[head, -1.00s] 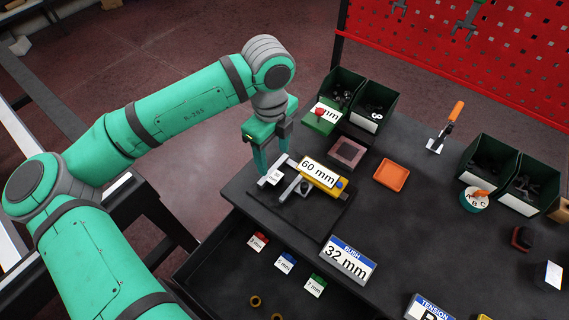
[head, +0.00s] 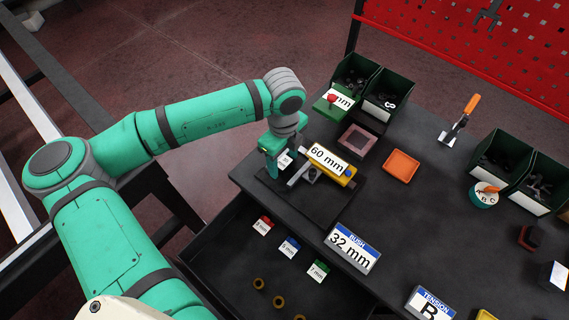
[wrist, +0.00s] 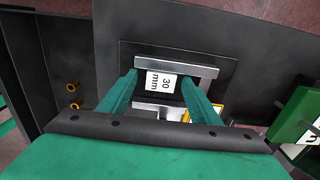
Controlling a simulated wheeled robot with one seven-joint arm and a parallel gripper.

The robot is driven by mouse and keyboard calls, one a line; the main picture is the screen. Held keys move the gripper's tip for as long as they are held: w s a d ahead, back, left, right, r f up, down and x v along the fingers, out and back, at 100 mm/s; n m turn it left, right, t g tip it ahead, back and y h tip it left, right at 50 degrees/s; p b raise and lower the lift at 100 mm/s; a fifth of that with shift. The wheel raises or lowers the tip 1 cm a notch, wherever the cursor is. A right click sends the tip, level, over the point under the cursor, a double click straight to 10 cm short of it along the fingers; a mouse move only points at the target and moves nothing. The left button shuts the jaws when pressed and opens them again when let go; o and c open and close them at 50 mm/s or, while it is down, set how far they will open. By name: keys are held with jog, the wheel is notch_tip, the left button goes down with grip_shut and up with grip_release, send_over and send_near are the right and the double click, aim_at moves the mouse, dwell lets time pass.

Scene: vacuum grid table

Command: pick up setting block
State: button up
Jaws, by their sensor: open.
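A small block with a white "30 mm" label (wrist: 161,82) sits between two silver bars (wrist: 175,66) of a fixture on a dark plate. It is probably the setting block. In the head view its label (head: 285,159) is partly hidden by my gripper (head: 273,170). My gripper is open, and in the wrist view its green fingers (wrist: 160,88) reach down on either side of the label. I cannot tell whether they touch the block. A yellow piece labelled "60 mm" (head: 328,159) lies right beside the fixture.
An open drawer (head: 225,265) below the table edge holds red, blue and green tagged pieces and several brass rings. A "BUSH 32 mm" sign (head: 352,248) stands to the right of the plate. Green bins (head: 385,95) and an orange tray (head: 401,166) stand further back.

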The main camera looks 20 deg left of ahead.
jog(key=shift+f, duration=0.25)
jog(key=shift+w, duration=0.1)
jog(key=c, duration=1.4)
jog(key=shift+a+r, duration=0.1)
jog(key=shift+r, duration=0.05)
